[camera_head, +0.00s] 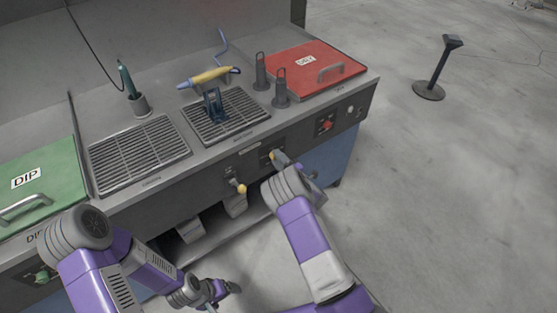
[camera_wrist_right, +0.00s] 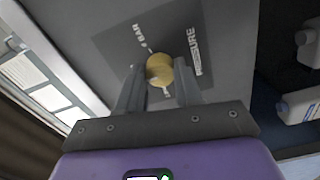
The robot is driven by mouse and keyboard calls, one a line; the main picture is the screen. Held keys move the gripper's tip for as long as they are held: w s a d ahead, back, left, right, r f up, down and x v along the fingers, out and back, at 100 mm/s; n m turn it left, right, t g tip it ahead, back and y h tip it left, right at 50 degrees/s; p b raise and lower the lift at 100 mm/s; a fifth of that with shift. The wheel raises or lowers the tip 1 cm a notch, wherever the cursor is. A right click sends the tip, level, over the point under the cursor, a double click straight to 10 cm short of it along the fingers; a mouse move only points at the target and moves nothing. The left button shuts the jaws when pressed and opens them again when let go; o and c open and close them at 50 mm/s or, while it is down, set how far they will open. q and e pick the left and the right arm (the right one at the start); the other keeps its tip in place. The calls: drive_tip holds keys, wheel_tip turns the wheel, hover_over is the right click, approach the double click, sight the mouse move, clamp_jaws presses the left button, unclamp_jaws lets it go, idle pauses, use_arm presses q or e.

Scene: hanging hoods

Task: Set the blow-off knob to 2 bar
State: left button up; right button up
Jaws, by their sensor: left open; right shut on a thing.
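The blow-off knob is a yellow round knob (camera_wrist_right: 159,68) on a dark plate (camera_wrist_right: 121,47) lettered "PRESSURE" and "BAR" in the right wrist view. My right gripper (camera_wrist_right: 160,80) is shut on it, one finger on each side. My left gripper (camera_head: 226,293) is open and empty, low in front of the bench, away from the knob.
The bench top holds a green DIP lid (camera_head: 55,178), grilles, a yellow-handled tool (camera_head: 208,76) and a red lid (camera_head: 300,62).

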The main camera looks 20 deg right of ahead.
drive_tip(key=o, duration=1)
drive_tip(key=shift+o, duration=0.2)
drive_tip(key=shift+s+d, duration=0.1)
drive_tip(key=p+v, duration=0.2)
drive_tip(key=v, duration=0.5)
drive_tip(key=shift+s, duration=0.2)
drive_tip(key=shift+d, duration=0.15)
drive_tip(key=s+d+f+m+g+h+p, duration=0.25)
drive_tip(key=s+f+m+g+h, duration=0.4)
drive_tip(key=s+f+m, duration=0.6)
drive_tip(key=s+a+r+m+g+y+p, duration=0.1)
drive_tip(key=s+a+r+m+g+y, duration=0.1)
drive_tip(key=s+a+m+g, duration=0.3)
drive_tip(key=s+a+r+m+g+y+p, duration=0.1)
drive_tip(key=s+a+r+m+g+y, duration=0.1)
drive_tip(key=s+a+m+g, duration=0.3)
drive_tip(key=s+a+r, duration=0.1)
drive_tip(key=s+a, duration=0.3)
drive_tip(key=s, duration=0.4)
drive_tip(key=shift+s, duration=0.15)
